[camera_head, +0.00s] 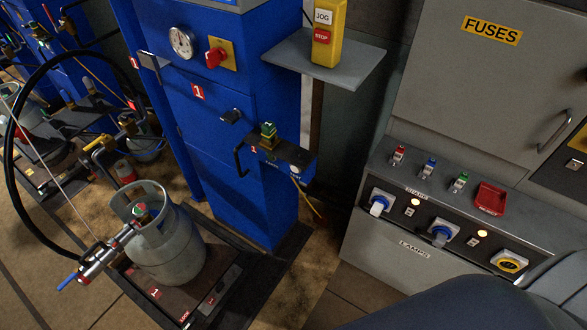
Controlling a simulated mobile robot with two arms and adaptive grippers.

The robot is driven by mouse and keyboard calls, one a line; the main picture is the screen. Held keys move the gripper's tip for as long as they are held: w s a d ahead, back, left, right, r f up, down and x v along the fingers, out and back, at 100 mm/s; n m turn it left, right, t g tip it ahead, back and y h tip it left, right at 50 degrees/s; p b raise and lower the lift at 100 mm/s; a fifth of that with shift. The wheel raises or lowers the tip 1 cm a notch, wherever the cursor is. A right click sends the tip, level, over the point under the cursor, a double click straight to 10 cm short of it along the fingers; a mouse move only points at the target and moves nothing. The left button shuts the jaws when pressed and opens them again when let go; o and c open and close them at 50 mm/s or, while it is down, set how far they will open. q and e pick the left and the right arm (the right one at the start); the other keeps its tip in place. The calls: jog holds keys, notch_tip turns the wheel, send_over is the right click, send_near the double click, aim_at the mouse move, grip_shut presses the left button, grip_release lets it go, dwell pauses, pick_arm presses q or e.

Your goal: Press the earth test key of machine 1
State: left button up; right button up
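Machine 1 is a blue cabinet (187,112) marked with a red number 1 plate. It carries a round dial (181,43), a red knob (215,57) on a yellow plate, and a black knob (230,116). A black box (281,160) sticks out from its front, with a small green-topped block (268,130) marked 1 on it and small lettering I cannot read. No part is legibly marked as the earth test key, so I cannot tell which it is. Neither of my grippers is in view.
A grey gas cylinder (168,250) stands on the scale platform before the cabinet, with a hose and valve fitting. A yellow JOG/STOP box (328,33) sits on a grey shelf (351,69). A grey FUSES cabinet (485,90) with switches stands right. Dark parts, possibly mine, cover the lower right.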

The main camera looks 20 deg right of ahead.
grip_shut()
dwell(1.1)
